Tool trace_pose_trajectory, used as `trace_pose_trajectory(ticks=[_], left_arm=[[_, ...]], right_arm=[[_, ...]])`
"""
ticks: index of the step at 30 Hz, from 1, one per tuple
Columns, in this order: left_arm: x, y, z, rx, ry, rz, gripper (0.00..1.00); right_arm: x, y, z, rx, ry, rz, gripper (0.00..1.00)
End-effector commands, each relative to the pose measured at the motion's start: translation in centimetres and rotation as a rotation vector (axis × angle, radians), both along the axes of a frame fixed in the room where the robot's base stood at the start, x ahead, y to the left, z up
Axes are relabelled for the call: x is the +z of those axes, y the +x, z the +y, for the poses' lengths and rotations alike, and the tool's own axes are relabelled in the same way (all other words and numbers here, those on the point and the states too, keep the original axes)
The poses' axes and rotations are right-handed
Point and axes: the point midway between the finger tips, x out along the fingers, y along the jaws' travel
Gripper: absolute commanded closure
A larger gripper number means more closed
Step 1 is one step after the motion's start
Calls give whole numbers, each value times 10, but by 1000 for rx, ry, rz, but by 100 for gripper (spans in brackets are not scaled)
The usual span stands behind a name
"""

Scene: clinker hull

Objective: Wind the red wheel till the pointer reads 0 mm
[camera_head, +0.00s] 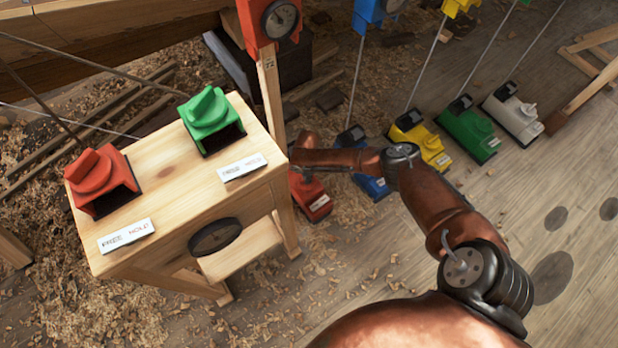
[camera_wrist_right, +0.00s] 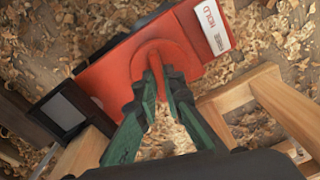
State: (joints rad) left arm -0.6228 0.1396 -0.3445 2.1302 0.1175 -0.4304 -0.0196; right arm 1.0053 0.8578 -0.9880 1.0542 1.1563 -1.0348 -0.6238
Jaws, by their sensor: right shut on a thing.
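My right gripper (camera_wrist_right: 160,84), with green fingers, is shut on the upright fin of a round red knob (camera_wrist_right: 143,58) in the right wrist view. The knob sits on a red box (camera_wrist_right: 106,74) with a white HOLD / FREE label (camera_wrist_right: 213,26). In the head view a red box (camera_head: 314,203) stands on the floor, partly hidden by my right arm; the gripper itself is hidden there. A dark round dial (camera_head: 281,19) sits on a red housing (camera_head: 255,32) at the top; its reading is too small to tell. My left gripper is out of view.
A wooden stand (camera_head: 175,175) carries a red knob unit (camera_head: 98,180) and a green one (camera_head: 210,115). Blue (camera_head: 372,185), yellow (camera_head: 428,150), green (camera_head: 467,133) and white (camera_head: 513,112) boxes line the floor, with thin rods rising.

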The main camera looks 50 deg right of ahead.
Motion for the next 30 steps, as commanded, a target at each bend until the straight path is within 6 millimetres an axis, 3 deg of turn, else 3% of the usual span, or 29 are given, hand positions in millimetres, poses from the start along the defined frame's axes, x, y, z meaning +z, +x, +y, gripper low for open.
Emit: trace_pose_trajectory(ticks=[15,30], left_arm=[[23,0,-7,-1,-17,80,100],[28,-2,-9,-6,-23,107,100]], right_arm=[[1,-1,1,-419,2,1,100],[0,-1,0,-551,0,2,100]])
